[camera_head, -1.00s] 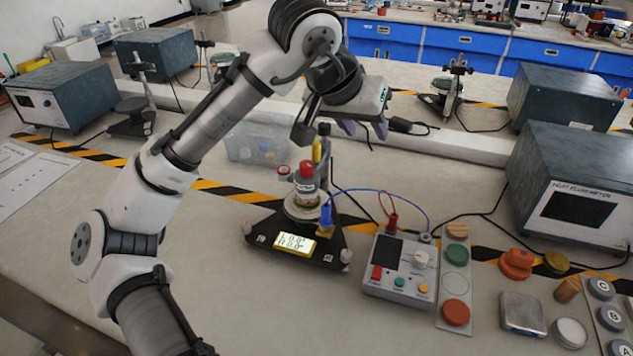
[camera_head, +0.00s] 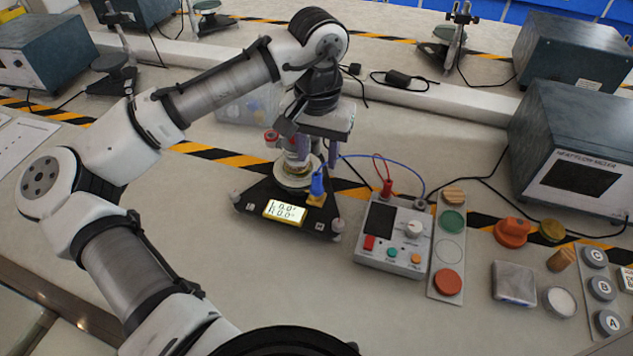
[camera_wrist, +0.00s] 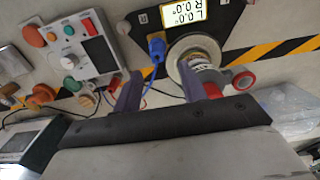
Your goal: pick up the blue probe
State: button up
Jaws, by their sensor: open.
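The blue probe (camera_head: 317,184) stands upright at a brass-coloured block (camera_head: 316,200) on the right of a black triangular platform (camera_head: 258,196). A blue cable runs from it to a grey meter box (camera_head: 383,268). In the wrist view the blue probe (camera_wrist: 156,48) shows ahead of the fingertips, between their lines. My gripper (camera_head: 317,152) is open and points down just above and behind the probe, apart from it. In the wrist view the gripper's (camera_wrist: 160,84) two violet fingers are spread with nothing held between them. The right finger overlaps the red-and-white cylinder in that view.
The red-and-white cylinder (camera_wrist: 205,72) stands on a round plate (camera_head: 293,178) close beside the probe. A red plug (camera_head: 387,188) is on the meter box. A clear bin (camera_head: 237,108) stands behind. A panel of coloured discs (camera_head: 447,255) lies right. The table in front is clear.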

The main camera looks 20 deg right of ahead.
aim_at(317, 175)
jog(key=shift+s+a+f+p, duration=0.1)
jog(key=shift+s+f+p, duration=0.1)
jog(key=shift+f, duration=0.7)
jog(key=shift+s+f+p, duration=0.1)
jog(key=shift+f+p, duration=0.1)
jog(key=shift+f, duration=0.75)
jog(key=shift+s+a+f+p, duration=0.1)
jog(key=shift+s+f+p, duration=0.1)
jog(key=shift+f, duration=0.7)
grip_shut()
